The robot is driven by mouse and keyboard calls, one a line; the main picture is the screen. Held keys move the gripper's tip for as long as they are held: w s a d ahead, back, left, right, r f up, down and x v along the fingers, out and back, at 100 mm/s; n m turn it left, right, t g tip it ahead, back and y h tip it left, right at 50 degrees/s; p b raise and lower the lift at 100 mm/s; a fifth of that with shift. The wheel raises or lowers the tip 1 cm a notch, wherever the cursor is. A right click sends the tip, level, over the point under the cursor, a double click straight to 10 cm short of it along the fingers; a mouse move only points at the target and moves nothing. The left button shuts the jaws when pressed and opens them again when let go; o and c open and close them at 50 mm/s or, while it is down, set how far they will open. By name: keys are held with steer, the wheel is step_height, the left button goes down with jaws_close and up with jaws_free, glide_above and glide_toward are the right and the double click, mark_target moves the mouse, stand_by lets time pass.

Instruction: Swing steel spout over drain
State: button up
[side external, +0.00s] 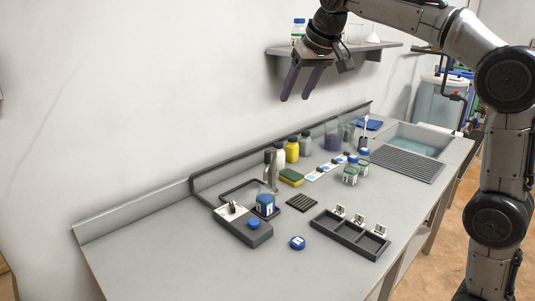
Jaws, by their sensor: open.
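A slim grey steel upright (272,172), which looks like the spout, stands at the back of the bench by a blue-lidded jar (265,207). Its outlet is too small to make out. A small dark slatted grate (301,203), possibly the drain, lies to the right of the jar. The spout does not appear to be over this grate. My gripper (295,98) is open and empty, high above the bench, with its two fingers pointing down. It is well apart from the spout.
A grey box (243,224) with a dark hose is left of the jar. A dark compartment tray (350,236) and a loose blue cap (297,243) lie in front. Bottles (292,150) and a sponge (291,177) stand behind. A wall shelf (340,51) is near my gripper.

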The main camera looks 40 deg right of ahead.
steer(key=w+d+f, duration=0.3)
steer(key=w+f, duration=0.3)
steer(key=w, duration=0.3)
steer(key=g, duration=0.2)
glide_toward(268, 152)
steer(key=shift+m, duration=0.3)
steer(key=x, duration=1)
steer(key=shift+w+d+f, duration=0.1)
steer(key=shift+w+f, duration=0.05)
steer(key=shift+f, duration=0.05)
jaws_close()
